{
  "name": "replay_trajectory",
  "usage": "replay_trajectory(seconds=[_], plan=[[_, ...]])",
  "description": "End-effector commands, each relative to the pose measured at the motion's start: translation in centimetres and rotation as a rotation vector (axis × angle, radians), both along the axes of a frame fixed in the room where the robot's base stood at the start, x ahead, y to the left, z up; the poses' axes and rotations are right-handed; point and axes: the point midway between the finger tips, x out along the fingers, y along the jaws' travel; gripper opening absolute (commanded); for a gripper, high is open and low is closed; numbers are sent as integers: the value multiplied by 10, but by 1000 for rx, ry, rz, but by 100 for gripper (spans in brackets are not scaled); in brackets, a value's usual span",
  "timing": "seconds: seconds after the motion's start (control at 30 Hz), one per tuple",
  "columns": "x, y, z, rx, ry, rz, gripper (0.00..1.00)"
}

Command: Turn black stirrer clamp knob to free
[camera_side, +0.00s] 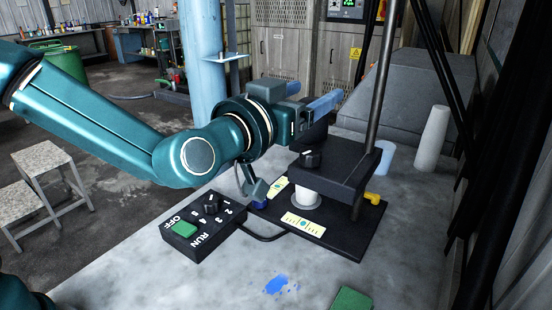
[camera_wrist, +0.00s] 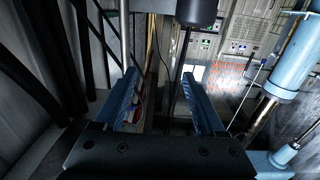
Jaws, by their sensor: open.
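A black knob (camera_side: 311,158) with a pale mark stands on the black clamp block (camera_side: 340,175) of the stirrer stand in the side view; I take it as the stirrer clamp knob. My gripper (camera_side: 322,93) is above and apart from it, with its blue fingers extending to the right. In the wrist view my gripper (camera_wrist: 161,76) shows its two blue fingers spread wide, with nothing held between them. A dark cylinder (camera_wrist: 197,12) is at the top of the wrist view, cut by the frame; I cannot tell whether it is the knob.
A metal rod (camera_side: 382,75) rises beside the clamp block. A white cylinder (camera_side: 305,192) stands below it on a black base (camera_side: 355,239). A yellow knob (camera_side: 376,198) is at right. A control box (camera_side: 203,228) with OFF/RUN and a dial sits at front left. Pale cones stand behind.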

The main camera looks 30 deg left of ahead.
Motion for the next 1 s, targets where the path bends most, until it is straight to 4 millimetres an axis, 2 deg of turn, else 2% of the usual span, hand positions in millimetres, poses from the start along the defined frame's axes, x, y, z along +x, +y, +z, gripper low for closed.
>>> replay_trajectory(seconds=[0.03, 0.2, 0.4, 0.63, 1.0], plan=[[1, 0, -22, 9, 13, 1, 73], [0, 0, -70, 6, 12, 0, 73], [0, 0, -103, 1, 7, 1, 73], [5, 1, -112, -4, 2, 3, 73], [42, 1, -112, -3, 1, 4, 73]])
